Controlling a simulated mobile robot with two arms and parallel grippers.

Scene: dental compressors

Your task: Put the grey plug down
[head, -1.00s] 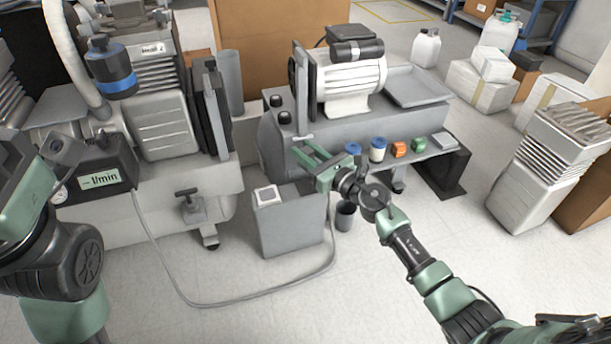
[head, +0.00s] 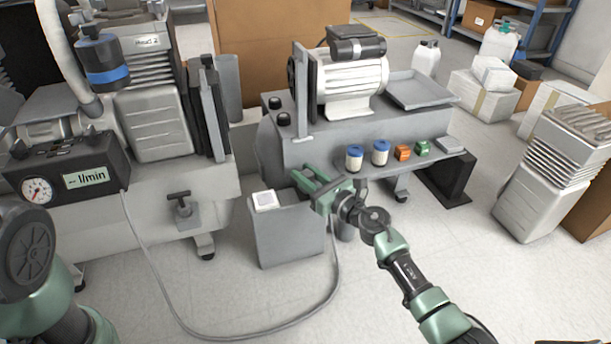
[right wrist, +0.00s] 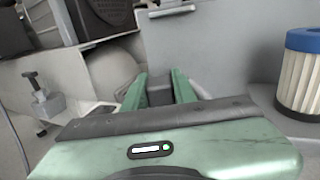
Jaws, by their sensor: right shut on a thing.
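My right gripper (head: 308,180) is just above the back of the grey pedestal (head: 287,238), in front of the compressor bench. In the right wrist view its two green fingers (right wrist: 159,90) are closed on a small grey block, taken as the grey plug (right wrist: 160,92). The plug is mostly hidden by the gripper body, and I cannot make it out in the head view. I cannot tell whether it touches anything below. Only part of my left arm shows at the left edge; its gripper is out of view.
A white square (head: 264,200) lies on the pedestal's top left. Blue-capped filters (head: 380,153), an orange part (head: 402,152) and a green part (head: 422,148) stand on the bench ledge to the right. A grey hose (head: 190,325) loops over the floor. A valve handle (head: 181,198) is at left.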

